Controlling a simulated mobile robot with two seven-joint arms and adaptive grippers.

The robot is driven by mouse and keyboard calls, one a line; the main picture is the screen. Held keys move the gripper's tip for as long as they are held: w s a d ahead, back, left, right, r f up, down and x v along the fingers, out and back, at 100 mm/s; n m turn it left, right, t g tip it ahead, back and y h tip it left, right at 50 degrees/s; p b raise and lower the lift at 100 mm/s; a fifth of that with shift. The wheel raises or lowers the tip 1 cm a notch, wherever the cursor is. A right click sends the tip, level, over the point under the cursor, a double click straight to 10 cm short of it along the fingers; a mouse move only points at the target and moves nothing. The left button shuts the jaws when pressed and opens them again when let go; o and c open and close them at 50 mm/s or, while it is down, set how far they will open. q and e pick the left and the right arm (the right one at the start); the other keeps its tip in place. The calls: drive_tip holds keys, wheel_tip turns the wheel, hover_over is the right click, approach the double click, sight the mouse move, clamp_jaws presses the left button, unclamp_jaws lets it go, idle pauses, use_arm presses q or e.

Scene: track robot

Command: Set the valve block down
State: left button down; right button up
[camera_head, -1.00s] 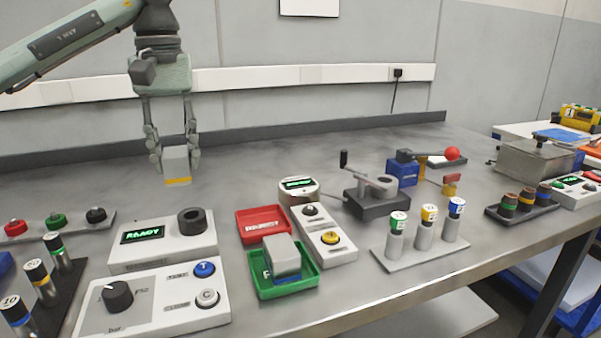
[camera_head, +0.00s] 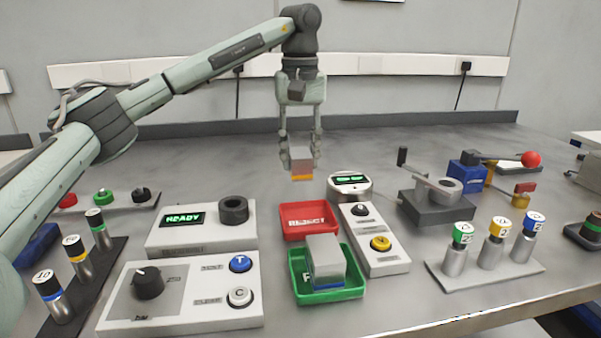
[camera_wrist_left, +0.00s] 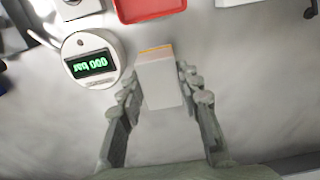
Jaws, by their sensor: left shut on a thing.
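The valve block (camera_head: 302,158) is a pale grey block with an orange-yellow band at its lower end. My left gripper (camera_head: 301,146) is shut on it and holds it upright above the bench, behind the red tray. In the left wrist view the block (camera_wrist_left: 158,82) sits between the two fingers of the left gripper (camera_wrist_left: 160,95). A red tray (camera_head: 292,232) marked REJECT looks empty. A green tray (camera_head: 331,297) in front of it holds another grey block (camera_head: 325,257). My right gripper is not in view.
A round gauge (camera_head: 350,181) stands just right of the red tray; its display reads 000 bar in the left wrist view (camera_wrist_left: 90,62). A two-button box (camera_head: 384,262) is beside the trays. The READY station (camera_head: 170,242) is left. Bare bench lies behind the trays.

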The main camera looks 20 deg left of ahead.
sight(300, 173)
use_arm(q)
drive_tip(key=shift+f, duration=2)
drive_tip(key=shift+f, duration=0.1)
drive_tip(key=c, duration=1.1)
unclamp_jaws()
drive_tip(key=shift+o, duration=0.2)
